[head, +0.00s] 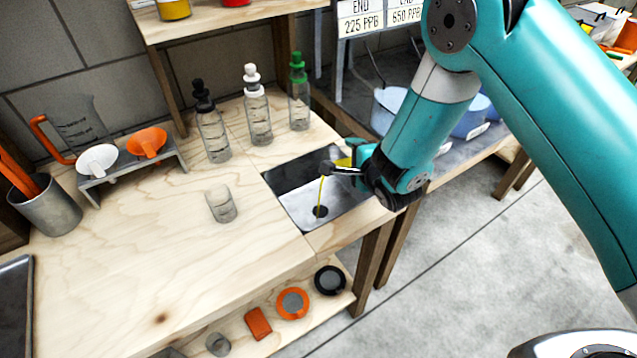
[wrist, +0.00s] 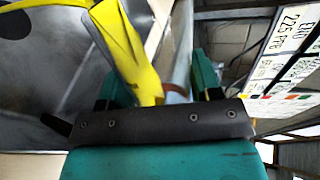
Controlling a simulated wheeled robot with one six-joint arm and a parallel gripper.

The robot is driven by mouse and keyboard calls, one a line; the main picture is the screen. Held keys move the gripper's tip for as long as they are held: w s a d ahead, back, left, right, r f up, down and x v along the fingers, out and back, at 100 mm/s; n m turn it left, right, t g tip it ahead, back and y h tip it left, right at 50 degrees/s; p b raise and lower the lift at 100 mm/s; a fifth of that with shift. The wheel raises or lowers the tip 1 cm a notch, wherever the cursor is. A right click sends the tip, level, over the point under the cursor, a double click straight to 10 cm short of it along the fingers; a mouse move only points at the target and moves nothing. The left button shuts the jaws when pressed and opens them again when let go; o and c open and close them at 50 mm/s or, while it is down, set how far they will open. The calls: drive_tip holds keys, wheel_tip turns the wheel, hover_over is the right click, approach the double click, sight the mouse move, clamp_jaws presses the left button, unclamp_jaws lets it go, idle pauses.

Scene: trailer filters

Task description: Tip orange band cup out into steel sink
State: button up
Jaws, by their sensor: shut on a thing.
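My gripper (head: 340,166) is over the steel sink (head: 345,207) and shut on the orange band cup. In the wrist view the clear cup (wrist: 181,62) with its orange-brown band lies tilted between the teal fingers. A yellow stream (head: 321,190) falls from the gripper into the sink near the dark drain (head: 320,211). The stream is also large in the wrist view (wrist: 128,50), with the sink (wrist: 60,90) behind it. In the head view the cup is mostly hidden by my gripper, and how much it still holds cannot be seen.
A small clear cup (head: 221,204) stands on the wooden bench (head: 150,250) left of the sink. Bottles with black (head: 213,130), white (head: 257,110) and green (head: 299,95) tops stand behind. A rack (head: 131,170) holds white and orange funnels. The bench front is mostly clear.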

sight(338, 151)
drive_tip(key=shift+a+f+n+b, duration=0.2)
drive_tip(key=shift+n+b, duration=0.2)
drive_tip(key=shift+b, duration=0.95)
drive_tip(key=shift+s+a+r+n+t+h+b, duration=0.2)
drive_tip(key=shift+r+n+h+b, duration=0.25)
drive_tip(key=shift+b, duration=0.9)
drive_tip(key=shift+s+a+r+n+t+h+b, duration=0.15)
drive_tip(key=shift+r+n+h+b, duration=0.3)
drive_tip(key=shift+b, duration=0.9)
drive_tip(key=shift+a+r+n+t+h+b, duration=0.25)
drive_tip(key=shift+a+r+n+h+b, duration=0.4)
drive_tip(key=shift+b, duration=1)
drive_tip(key=shift+s+a+r+n+t+h+b, duration=0.2)
drive_tip(key=shift+a+n+h+b, duration=0.15)
drive_tip(key=shift+n+b, duration=0.6)
drive_tip(key=shift+s+a+r+n+t+h+b, duration=0.2)
drive_tip(key=shift+a+n+b, duration=0.2)
drive_tip(key=shift+b, duration=0.9)
